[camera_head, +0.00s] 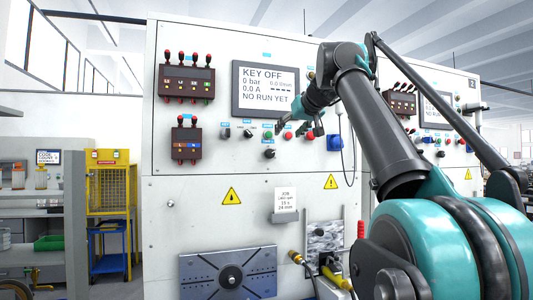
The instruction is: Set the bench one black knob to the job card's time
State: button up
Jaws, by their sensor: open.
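The front bench panel (190,222) fills the middle of the view. A black knob (270,153) sits low in its row of small controls; its pointer setting is too small to read. The job card (286,198) is below, with small print that seems to read 15 s and 24 mm. My gripper (284,124) is open in front of the panel, above and right of the black knob, seemingly apart from it. It overlaps the area near the green and red buttons. The screen (265,90) reads KEY OFF, 0 bar, 0.0 A, NO RUN YET.
A green button (268,136), red buttons (288,135) and dark switches (225,132) crowd the knob. Below are a metal plate (228,276) and hoses. A second bench marked 2 (472,84) is at right. A yellow cage (108,185) stands left.

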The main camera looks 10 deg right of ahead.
aim_at(272, 153)
jog(key=x, duration=1.7)
jog(key=shift+w+r, duration=0.1)
jog(key=shift+w, duration=0.15)
jog(key=shift+c, duration=0.5)
jog(key=c, duration=1)
jog(key=shift+c, duration=0.2)
jog(key=m+y, duration=0.1)
jog(key=m, duration=0.1)
jog(key=m+y, duration=0.1)
jog(key=shift+d+m+y, duration=0.25)
jog(key=shift+m+y, duration=0.05)
jog(key=shift+m, duration=0.1)
jog(key=m+y, duration=0.1)
jog(key=m, duration=0.1)
jog(key=m+y, duration=0.1)
jog(key=m, duration=0.1)
jog(key=shift+d+f+m+t+y, duration=0.1)
jog(key=shift+f+m+t+y, duration=0.2)
jog(key=shift+y, duration=0.1)
